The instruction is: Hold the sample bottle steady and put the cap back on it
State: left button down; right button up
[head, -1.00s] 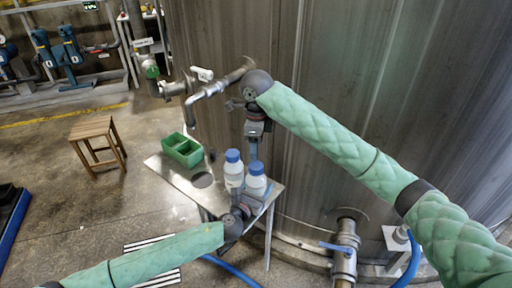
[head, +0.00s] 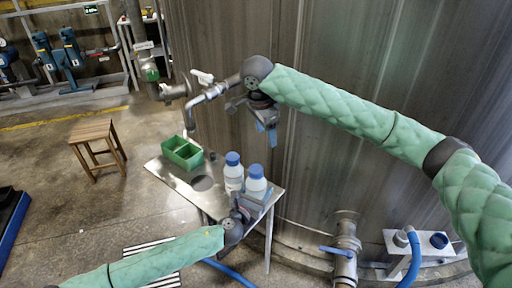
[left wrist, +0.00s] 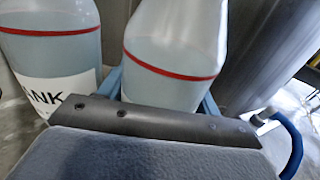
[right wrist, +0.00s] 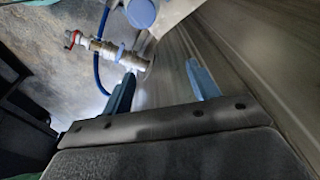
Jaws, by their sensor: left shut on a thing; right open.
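Two white bottles with blue caps stand side by side on a small metal table (head: 213,206). My left gripper (head: 254,196) is shut on the right-hand bottle (head: 256,188), low on its body.
A green divided box (head: 182,152) stands at the table's back left. A large metal tank (head: 350,80) rises close behind and right of the table. A pipe with a tap (head: 207,94) reaches out above the table. A wooden stool (head: 96,145) stands left.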

jog(key=f+n, duration=0.1)
jog(key=n, duration=0.4)
jog(key=s+f+n, duration=0.1)
jog(key=n, duration=0.3)
jog(key=f+n+g, duration=0.1)
jog(key=n, duration=0.4)
jog(key=shift+s+a+f+n, duration=0.1)
jog(key=shift+s+a+n, duration=0.2)
jog(key=shift+s+a, duration=0.1)
jog(key=n, duration=0.4)
jog(key=shift+s+a+f+y, duration=0.2)
jog(key=shift+a+f+y, duration=0.05)
jog(key=shift+y, duration=0.05)
jog(key=n, duration=0.4)
jog(key=shift+s+a+f+n, duration=0.1)
jog(key=shift+s+a+n, duration=0.1)
jog(key=shift+n, duration=0.1)
jog(key=n, duration=0.5)
jog(key=shift+a+n+y, duration=0.3)
jog(key=n, duration=0.5)
jog(key=shift+s+a+n, duration=0.1)
jog(key=shift+a+n, duration=0.1)
jog(key=shift+n, duration=0.1)
jog(key=n, duration=0.4)
